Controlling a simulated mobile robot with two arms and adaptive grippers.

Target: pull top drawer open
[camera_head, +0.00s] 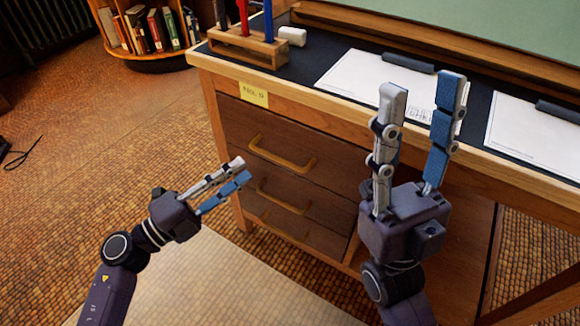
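The wooden desk has a stack of dark brown drawers. The top drawer (240,119) looks shut, its front in line with the fronts below. Its curved wooden handle (283,155) stands off the front. My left gripper (243,170) is in front of the drawers' left side, fingers pointing toward them, left of and slightly below the top handle. Its fingers are apart with nothing between them. I see no contact with the handle. My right gripper (424,86) points upward in front of the desk's front edge, open and empty. It hides part of the desktop and the drawer stack's right side.
A second handle (283,196) is just below, near my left fingertips. A yellow label (254,94) is on the desk edge above the top drawer. A pen rack (234,46), white eraser (292,36) and papers (345,78) lie on top.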

